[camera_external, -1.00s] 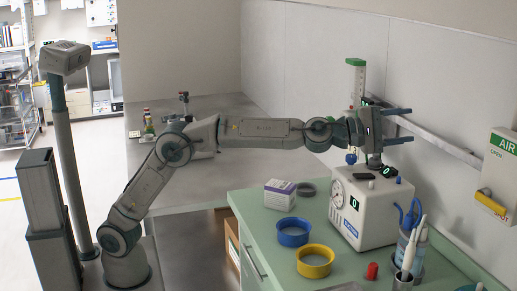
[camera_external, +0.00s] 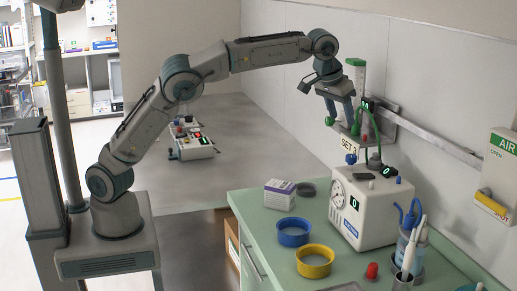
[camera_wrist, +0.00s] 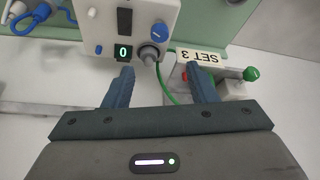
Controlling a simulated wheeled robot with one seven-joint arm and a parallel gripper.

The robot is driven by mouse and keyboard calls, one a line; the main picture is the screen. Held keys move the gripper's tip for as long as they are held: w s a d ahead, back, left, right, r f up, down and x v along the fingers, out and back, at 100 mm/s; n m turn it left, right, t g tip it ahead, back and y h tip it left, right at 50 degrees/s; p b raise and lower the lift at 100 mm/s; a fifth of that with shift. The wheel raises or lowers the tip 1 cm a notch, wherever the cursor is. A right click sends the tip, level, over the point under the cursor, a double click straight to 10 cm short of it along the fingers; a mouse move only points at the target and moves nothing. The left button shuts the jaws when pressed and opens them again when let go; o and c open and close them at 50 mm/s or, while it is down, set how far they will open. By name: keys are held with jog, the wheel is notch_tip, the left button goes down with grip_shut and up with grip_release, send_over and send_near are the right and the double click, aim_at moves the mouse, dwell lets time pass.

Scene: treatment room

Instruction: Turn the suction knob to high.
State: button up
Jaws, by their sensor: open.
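The white unit (camera_external: 365,208) with a round gauge and a display reading 0 stands on the green counter. Its top shows in the wrist view, with a blue knob (camera_wrist: 161,31), a grey round part (camera_wrist: 150,54) and another small display (camera_wrist: 123,52) reading 0. No label there tells which one is the suction knob. My gripper (camera_external: 342,122) is open and empty, pointing down above and behind the unit, near the wall device marked SET 3 (camera_external: 349,146). In the wrist view my gripper (camera_wrist: 160,68) has its fingers apart, touching no knob. A green knob (camera_wrist: 250,73) lies outside the right finger.
A blue ring (camera_external: 293,232), a yellow ring (camera_external: 315,262), a small box (camera_external: 280,193) and a red cap (camera_external: 372,270) sit on the counter. A cup with handpieces (camera_external: 412,250) stands right of the unit. A green hose (camera_external: 381,135) loops above it. A rail runs along the wall.

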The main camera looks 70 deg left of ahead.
aim_at(351, 155)
jog(key=p+x, duration=0.1)
jog(key=x, duration=1.2)
jog(key=shift+a+f+p, duration=0.1)
jog(key=shift+f+p, duration=0.2)
jog(key=shift+f, duration=0.1)
jog(key=c, duration=1)
